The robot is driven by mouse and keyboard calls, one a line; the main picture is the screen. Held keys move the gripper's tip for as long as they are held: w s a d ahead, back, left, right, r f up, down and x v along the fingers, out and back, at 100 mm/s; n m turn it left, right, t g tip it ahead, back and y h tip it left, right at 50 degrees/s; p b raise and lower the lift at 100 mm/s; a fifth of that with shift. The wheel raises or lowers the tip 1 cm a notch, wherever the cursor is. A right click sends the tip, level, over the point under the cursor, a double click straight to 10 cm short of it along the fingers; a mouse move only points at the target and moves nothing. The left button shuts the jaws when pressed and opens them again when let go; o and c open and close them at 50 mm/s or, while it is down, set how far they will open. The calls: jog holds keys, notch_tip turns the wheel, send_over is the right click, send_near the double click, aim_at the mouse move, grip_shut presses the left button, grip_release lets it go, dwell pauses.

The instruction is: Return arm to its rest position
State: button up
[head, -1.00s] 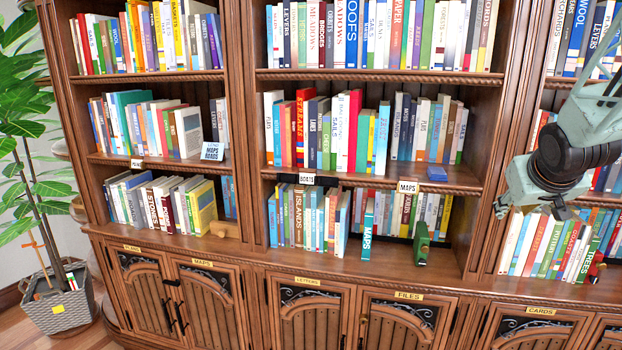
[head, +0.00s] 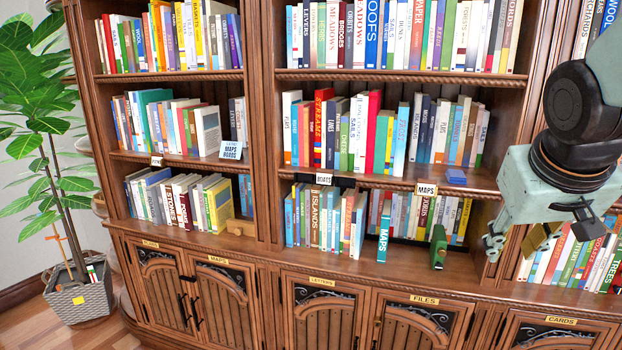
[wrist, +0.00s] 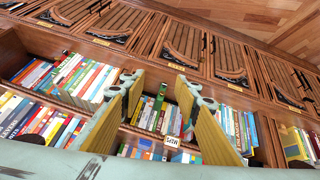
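My gripper (head: 518,240) is at the right of the head view, in front of the upright between the middle and right bookcase bays. Its two yellow-padded fingers show in the wrist view (wrist: 160,85). They are spread apart, with nothing between them and only shelves and books beyond. In the head view the fingers are partly hidden by the pale green gripper body. My arm hangs in from the upper right, bent at a black joint.
A wooden bookcase (head: 268,200) full of books spans the view. A teal MAPS book (head: 383,236) and a green object (head: 438,246) stand on the lower middle shelf. A potted plant (head: 75,296) stands at left.

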jog(key=s+a+n+g+y, duration=0.1)
jog(key=s+a, duration=0.7)
jog(key=s, duration=0.3)
jog(key=s+a+f+g+y, duration=0.1)
jog(key=s+a, duration=0.7)
jog(key=s, duration=0.4)
jog(key=shift+s+n+y, duration=0.2)
jog(key=shift+n+y, duration=0.2)
